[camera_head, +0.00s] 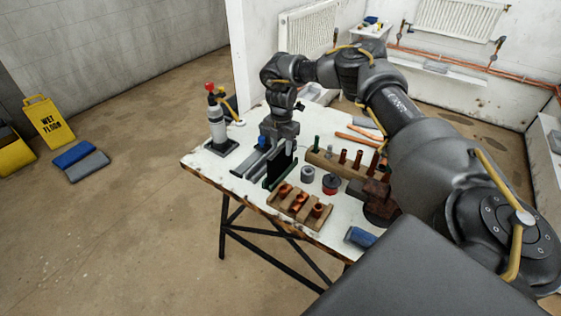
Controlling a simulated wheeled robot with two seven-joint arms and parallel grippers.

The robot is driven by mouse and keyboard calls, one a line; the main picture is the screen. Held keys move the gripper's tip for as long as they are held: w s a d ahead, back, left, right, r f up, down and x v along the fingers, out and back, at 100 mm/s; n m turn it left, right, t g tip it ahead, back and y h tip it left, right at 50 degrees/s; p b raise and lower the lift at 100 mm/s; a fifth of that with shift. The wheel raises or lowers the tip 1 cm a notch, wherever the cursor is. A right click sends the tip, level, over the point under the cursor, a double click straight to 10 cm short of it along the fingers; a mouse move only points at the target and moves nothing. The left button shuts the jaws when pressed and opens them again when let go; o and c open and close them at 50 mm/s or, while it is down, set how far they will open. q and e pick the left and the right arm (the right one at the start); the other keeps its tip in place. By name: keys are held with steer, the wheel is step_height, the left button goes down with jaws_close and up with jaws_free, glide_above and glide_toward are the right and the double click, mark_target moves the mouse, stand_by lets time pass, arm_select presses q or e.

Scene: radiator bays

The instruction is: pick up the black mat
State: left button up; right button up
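A thin black panel (280,170), which looks like the black mat, stands on edge on the worktable, with a dark green edge at its base. Grey flat pieces (258,161) stand or lie just left of it. My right gripper (281,138) points down directly above these pieces and the top of the black panel. Its fingertips are small and partly hidden, so I cannot tell whether it is open or touches the panel. My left gripper is not in view.
The white worktable (207,166) also holds a white bottle (216,125), a wooden block with copper fittings (300,202), a long fitting rack (345,163), a grey roll (308,174), a red-and-black tin (331,184) and a blue roll (361,237). A yellow wet-floor sign (47,122) stands far left.

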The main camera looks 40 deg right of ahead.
mark_target(281, 157)
steer(key=shift+s, duration=0.1)
steer(key=shift+s+f, duration=0.1)
steer(key=shift+f, duration=0.05)
steer(key=f+p, duration=0.1)
steer(key=f, duration=0.1)
steer(key=f+p, duration=0.1)
steer(key=f, duration=0.2)
steer(key=shift+a, duration=0.2)
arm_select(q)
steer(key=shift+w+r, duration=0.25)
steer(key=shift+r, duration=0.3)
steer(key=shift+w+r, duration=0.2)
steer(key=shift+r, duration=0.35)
arm_select(e)
steer(key=shift+r, duration=0.1)
jaws_close()
